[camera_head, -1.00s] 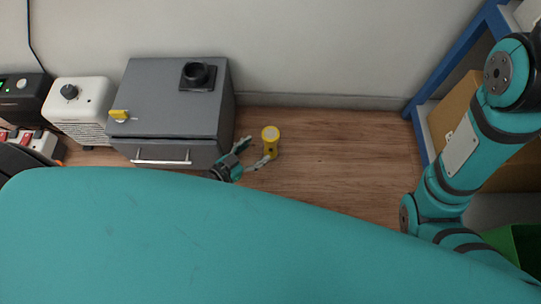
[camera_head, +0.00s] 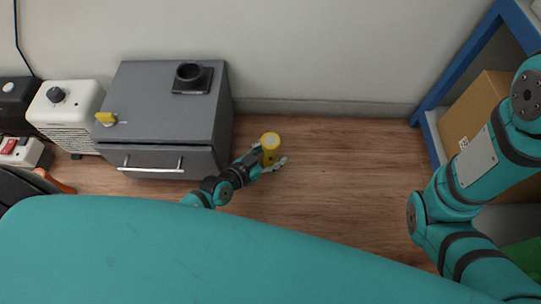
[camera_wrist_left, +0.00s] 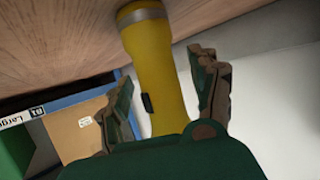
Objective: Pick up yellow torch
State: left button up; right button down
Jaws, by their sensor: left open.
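The yellow torch (camera_head: 270,147) stands upright on the wooden floor, to the right of the grey cabinet. My left gripper (camera_head: 268,160) is open, with its fingers on either side of the torch. In the left wrist view the torch (camera_wrist_left: 157,70) lies between the two spread fingers of my left gripper (camera_wrist_left: 165,95); its dark switch shows, and the gripper's body hides its near end. I cannot tell whether a finger touches it. My right arm shows at the right of the head view, but its gripper is out of view.
A grey cabinet (camera_head: 165,105) with a yellow knob and a black port on top stands left of the torch. A white heater-like box (camera_head: 65,115) is further left. A blue-framed shelf with a cardboard box (camera_head: 475,115) is at the right. The floor (camera_head: 345,165) between is clear.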

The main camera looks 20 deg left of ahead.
pick_arm(q)
grip_shut()
dwell(0.4)
